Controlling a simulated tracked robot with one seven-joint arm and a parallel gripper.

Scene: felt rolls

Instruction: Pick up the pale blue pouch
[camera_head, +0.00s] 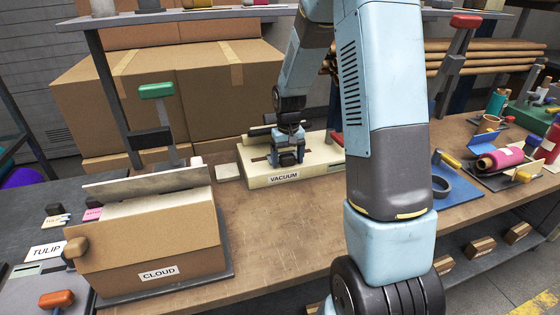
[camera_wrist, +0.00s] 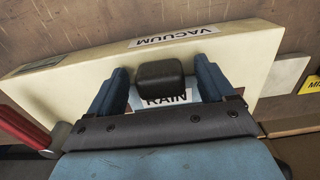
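My gripper (camera_head: 290,157) is over the cream VACUUM block (camera_head: 262,181) on the bench. In the wrist view its two blue fingers (camera_wrist: 162,84) are apart, one on each side of a dark rounded block (camera_wrist: 160,73), with gaps at both sides. Just below the dark block, a pale blue patch with a RAIN label (camera_wrist: 168,99) shows between the fingers, partly hidden by the gripper's dark crossbar. It may be the pale blue pouch; its full outline is hidden. In the wrist view the cream block (camera_wrist: 60,90) lies under the fingers.
A CLOUD carton (camera_head: 150,250) stands at the left front, with a green-handled press (camera_head: 156,90) behind it. A red handle (camera_wrist: 25,130) is beside the cream block. Large cartons (camera_head: 190,85) stand behind. Pink rolls (camera_head: 500,158) and tools lie at right. The bench front (camera_head: 270,235) is clear.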

